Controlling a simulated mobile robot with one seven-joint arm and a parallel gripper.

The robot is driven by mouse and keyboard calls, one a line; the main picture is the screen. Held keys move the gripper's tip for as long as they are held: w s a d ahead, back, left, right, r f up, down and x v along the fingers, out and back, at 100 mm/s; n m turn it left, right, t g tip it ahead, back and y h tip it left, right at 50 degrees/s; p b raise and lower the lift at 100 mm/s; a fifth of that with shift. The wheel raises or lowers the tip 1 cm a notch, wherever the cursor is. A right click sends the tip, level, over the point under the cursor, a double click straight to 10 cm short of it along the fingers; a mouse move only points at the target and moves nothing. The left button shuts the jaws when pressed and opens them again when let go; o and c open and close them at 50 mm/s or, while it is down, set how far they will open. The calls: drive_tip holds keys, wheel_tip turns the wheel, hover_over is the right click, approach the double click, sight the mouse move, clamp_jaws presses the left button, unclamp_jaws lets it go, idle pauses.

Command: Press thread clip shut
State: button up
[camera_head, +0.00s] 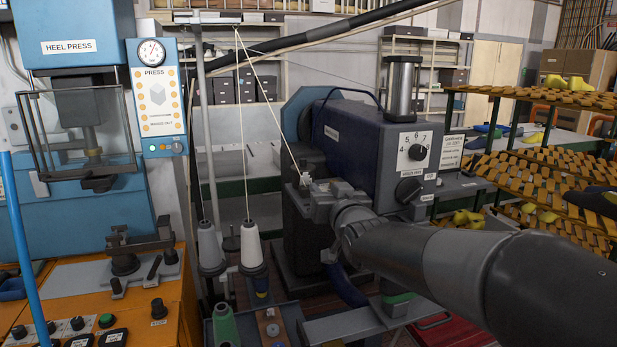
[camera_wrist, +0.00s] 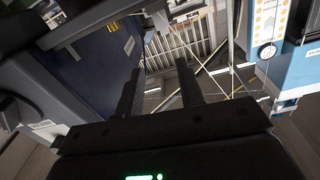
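A pale thread (camera_head: 270,98) runs from the top of the thread stand down to a small light-coloured fitting (camera_head: 306,179) at the sewing machine. This fitting may be the thread clip, but it is too small to tell whether it is open or shut. My gripper (camera_head: 308,192) is at the machine's left front, close to this fitting; I cannot tell whether they touch. In the wrist view my gripper (camera_wrist: 158,88) has its two dark fingers apart with nothing visible between them. Thin pale lines, probably thread (camera_wrist: 232,85), pass to the right of the fingers there.
The blue-grey machine (camera_head: 350,140) stands right behind my gripper. Thread cones (camera_head: 251,248) stand at its left on the thread stand (camera_head: 207,140). The heel press (camera_head: 85,60) is at far left. Racks of shoe lasts (camera_head: 550,160) fill the right side.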

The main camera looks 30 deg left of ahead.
sight(308, 176)
drive_tip(key=shift+n+y, duration=0.3)
drive_tip(key=shift+n, duration=0.5)
drive_tip(key=x, duration=1)
drive_tip(key=shift+a+f, duration=0.3)
drive_tip(key=shift+a, duration=0.15)
drive_tip(key=shift+s, duration=0.1)
drive_tip(key=shift+c, duration=0.2)
clamp_jaws()
drive_tip(key=shift+f, duration=0.1)
